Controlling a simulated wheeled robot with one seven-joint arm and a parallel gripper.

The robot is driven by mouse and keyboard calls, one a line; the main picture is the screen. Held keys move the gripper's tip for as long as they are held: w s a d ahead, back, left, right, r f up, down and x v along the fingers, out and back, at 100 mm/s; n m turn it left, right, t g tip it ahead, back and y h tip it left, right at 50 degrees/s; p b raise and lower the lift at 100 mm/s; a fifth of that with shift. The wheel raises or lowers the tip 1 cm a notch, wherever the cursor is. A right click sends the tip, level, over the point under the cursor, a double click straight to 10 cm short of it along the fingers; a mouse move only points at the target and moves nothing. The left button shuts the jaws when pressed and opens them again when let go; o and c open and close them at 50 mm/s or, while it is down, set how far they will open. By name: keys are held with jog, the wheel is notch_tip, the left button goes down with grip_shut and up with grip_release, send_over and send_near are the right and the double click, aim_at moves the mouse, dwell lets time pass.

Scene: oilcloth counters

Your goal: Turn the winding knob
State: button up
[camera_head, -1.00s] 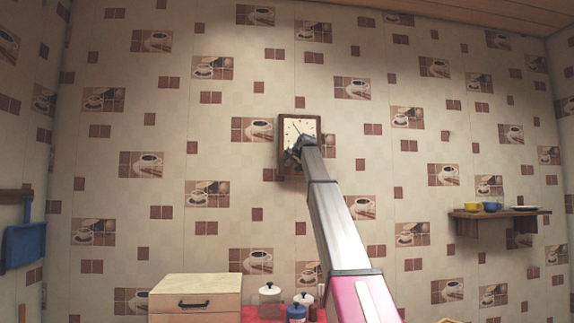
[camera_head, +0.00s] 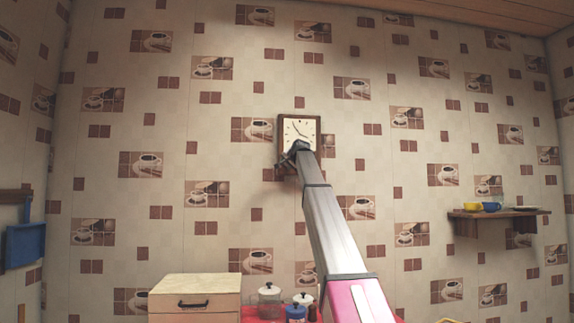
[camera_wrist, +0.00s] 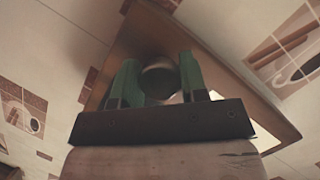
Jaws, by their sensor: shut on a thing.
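The wall clock (camera_head: 300,121) has a square brown frame and a pale face with dark hands. It hangs on the papered wall. My gripper (camera_head: 294,155) is at its lower edge and hides part of it. In the wrist view, the clock's brown case (camera_wrist: 207,52) fills the upper middle. A round, greyish winding knob (camera_wrist: 160,82) shows between the two green fingers of my gripper (camera_wrist: 158,75). The gripper is shut on this knob. The dark gripper body hides what lies below the knob. The knob cannot be made out in the head view.
A wall shelf (camera_head: 500,213) with a yellow cup and a blue cup is at the right. Below stand a pale cabinet (camera_head: 196,292) and several lidded jars (camera_head: 270,294). A blue board (camera_head: 25,246) hangs at the left. The wall around the clock is clear.

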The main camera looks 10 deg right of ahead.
jog(key=m+t+y, duration=0.1)
jog(key=m, duration=0.2)
jog(key=shift+f+m+y, duration=0.1)
jog(key=shift+m+y, duration=0.2)
jog(key=shift+m, duration=0.1)
jog(key=m+t+y, duration=0.1)
jog(key=m, duration=0.2)
jog(key=shift+m, duration=0.4)
jog(key=m+t, duration=0.1)
jog(key=m, duration=0.3)
jog(key=shift+t, duration=0.4)
jog(key=shift+m+t, duration=0.7)
jog(key=shift+m, duration=1.7)
jog(key=shift+h, duration=0.3)
jog(key=o, duration=0.9)
